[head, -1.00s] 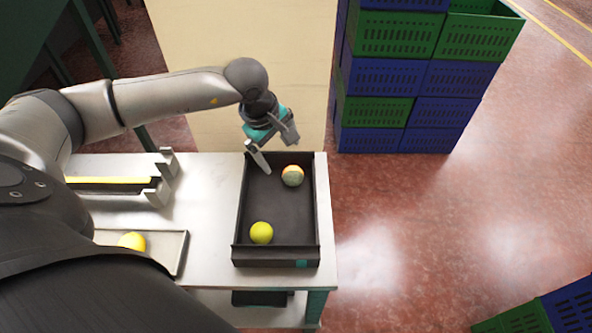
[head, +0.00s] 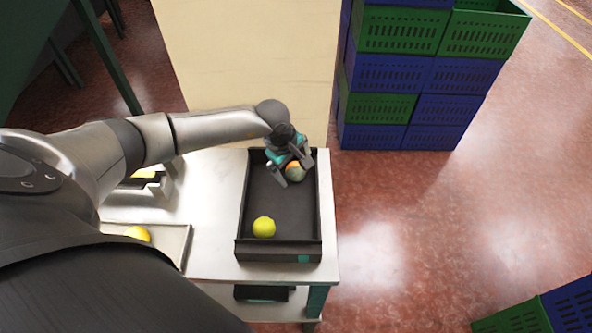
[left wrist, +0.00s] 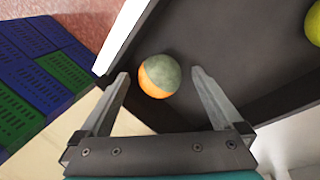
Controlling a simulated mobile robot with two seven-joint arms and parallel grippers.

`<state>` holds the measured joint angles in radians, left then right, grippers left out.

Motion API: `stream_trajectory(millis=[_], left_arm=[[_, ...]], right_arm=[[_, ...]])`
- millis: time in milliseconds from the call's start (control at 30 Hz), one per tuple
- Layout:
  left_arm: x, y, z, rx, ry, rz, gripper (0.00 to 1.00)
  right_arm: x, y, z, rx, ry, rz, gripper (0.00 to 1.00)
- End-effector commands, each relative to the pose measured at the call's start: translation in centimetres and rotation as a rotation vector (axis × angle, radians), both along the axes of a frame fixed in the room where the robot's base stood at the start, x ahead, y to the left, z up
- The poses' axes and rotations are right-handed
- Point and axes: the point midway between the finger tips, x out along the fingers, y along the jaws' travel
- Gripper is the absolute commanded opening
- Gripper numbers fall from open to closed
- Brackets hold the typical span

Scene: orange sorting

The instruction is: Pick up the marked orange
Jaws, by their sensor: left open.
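The marked orange (head: 295,172), part orange and part grey-green, lies in the far right part of the dark tray (head: 279,252). My left gripper (head: 293,172) is open over it, with a finger to each side in the head view. In the left wrist view the marked orange (left wrist: 159,76) shows between and just beyond the two open fingertips (left wrist: 160,74). I cannot tell whether a finger touches it. A yellow-green fruit (head: 264,227) lies in the near left part of the same tray; its edge also shows in the left wrist view (left wrist: 313,24). My right gripper is not in view.
The dark tray has raised walls and stands on a white table (head: 215,200). A shallow tray (head: 178,260) with a yellow fruit (head: 138,233) lies at left. Stacked blue and green crates (head: 425,75) stand on the floor behind right.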

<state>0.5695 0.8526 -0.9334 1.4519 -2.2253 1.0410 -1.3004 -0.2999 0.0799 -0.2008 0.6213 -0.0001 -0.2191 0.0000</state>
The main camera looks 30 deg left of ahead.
Motion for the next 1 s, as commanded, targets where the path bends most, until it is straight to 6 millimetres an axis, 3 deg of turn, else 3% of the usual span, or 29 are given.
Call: stream_trajectory(millis=[333, 1000], left_arm=[[0.1, -0.03, -0.4, 0.0, 0.0, 0.0, 0.98], [0.11, 0.0, -0.36, 0.0, 0.0, 0.001, 0.22]], right_arm=[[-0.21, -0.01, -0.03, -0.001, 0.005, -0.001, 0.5], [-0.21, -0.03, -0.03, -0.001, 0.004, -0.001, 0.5]])
